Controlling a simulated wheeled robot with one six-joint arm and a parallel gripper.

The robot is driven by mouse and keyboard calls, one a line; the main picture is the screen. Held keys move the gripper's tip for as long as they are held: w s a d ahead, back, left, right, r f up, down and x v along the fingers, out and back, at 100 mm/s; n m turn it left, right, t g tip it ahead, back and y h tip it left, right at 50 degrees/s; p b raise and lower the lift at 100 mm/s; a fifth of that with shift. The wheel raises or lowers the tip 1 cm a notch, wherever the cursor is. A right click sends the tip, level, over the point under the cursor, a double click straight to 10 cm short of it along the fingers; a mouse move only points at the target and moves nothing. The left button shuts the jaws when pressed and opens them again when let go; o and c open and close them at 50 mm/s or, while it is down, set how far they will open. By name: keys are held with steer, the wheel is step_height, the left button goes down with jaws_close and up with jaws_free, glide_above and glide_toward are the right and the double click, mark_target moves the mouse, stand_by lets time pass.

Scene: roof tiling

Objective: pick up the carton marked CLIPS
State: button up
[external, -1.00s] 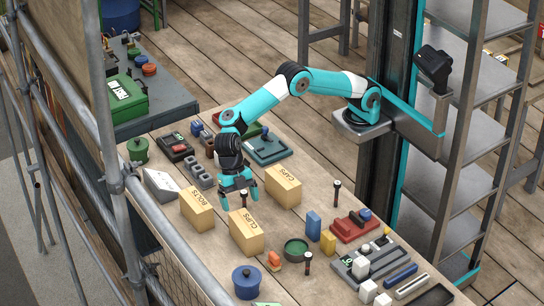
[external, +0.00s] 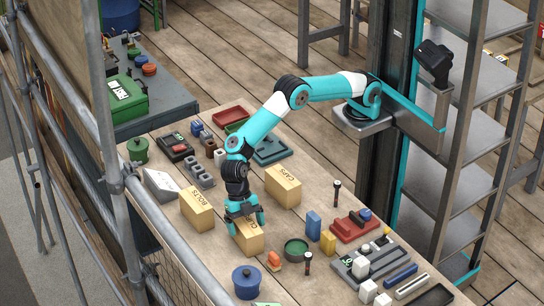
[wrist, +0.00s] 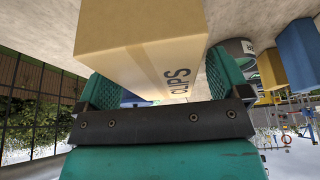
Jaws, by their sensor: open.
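The CLIPS carton (external: 249,240) is a tan box standing on the wooden work table. It fills the upper middle of the wrist view (wrist: 140,38), with its CLIPS lettering on the side toward the right. My gripper (external: 246,222) is open and sits over the carton, with a finger on either side of it. In the wrist view the two teal fingers flank the box; whether they touch it I cannot tell. My gripper hides part of the carton's top in the external view.
The BOLTS carton (external: 197,208) stands to the left and the CAPS carton (external: 283,186) to the upper right. A round green tin (external: 296,250), an orange item (external: 274,260) and a blue pot (external: 247,282) are close by on the right and front.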

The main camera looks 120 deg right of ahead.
steer(key=shift+f+b, duration=0.25)
steer(key=shift+b, duration=0.05)
stand_by(0.5)
steer(key=c, duration=1.3)
